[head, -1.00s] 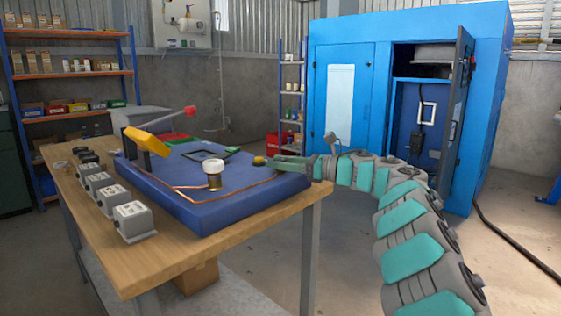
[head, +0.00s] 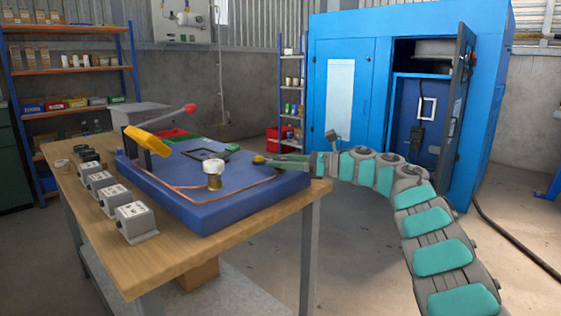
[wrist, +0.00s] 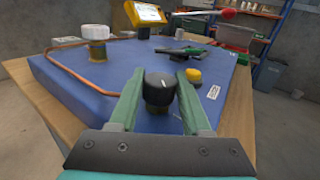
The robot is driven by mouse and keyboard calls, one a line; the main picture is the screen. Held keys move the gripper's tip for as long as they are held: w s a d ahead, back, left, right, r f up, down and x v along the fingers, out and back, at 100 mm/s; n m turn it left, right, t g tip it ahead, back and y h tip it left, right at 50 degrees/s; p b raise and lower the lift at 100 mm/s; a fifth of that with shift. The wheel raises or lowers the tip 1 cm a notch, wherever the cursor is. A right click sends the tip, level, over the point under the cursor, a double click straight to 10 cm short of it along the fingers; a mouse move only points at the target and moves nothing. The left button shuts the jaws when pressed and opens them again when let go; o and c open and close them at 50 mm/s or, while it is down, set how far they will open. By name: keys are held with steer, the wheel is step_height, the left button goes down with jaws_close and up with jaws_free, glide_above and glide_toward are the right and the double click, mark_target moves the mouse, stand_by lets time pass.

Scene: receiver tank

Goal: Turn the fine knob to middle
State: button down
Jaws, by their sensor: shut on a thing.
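A black knob (wrist: 160,87) with a white pointer line stands at the near edge of the blue tank panel (wrist: 75,85) in the wrist view. Its pointer line runs toward the upper right on its top face. My gripper (wrist: 159,82) has one green finger on each side of this knob and is shut on it. In the head view my gripper (head: 272,160) is at the panel's right corner, and the knob is hidden there by the fingers. I cannot read any label or scale for the knob.
A yellow button (wrist: 193,76) is close beside the right finger. A white-capped brass fitting (head: 214,170), a copper pipe (head: 250,188), a yellow gauge box (head: 147,141) and a red-tipped lever (head: 188,109) are on the panel. Several grey boxes (head: 135,220) line the wooden bench's left side.

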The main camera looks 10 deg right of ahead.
steer(key=shift+r, duration=0.1)
steer(key=shift+c, duration=1.8)
jaws_free()
steer(key=shift+b+v, duration=0.8)
steer(key=shift+v, duration=3.15)
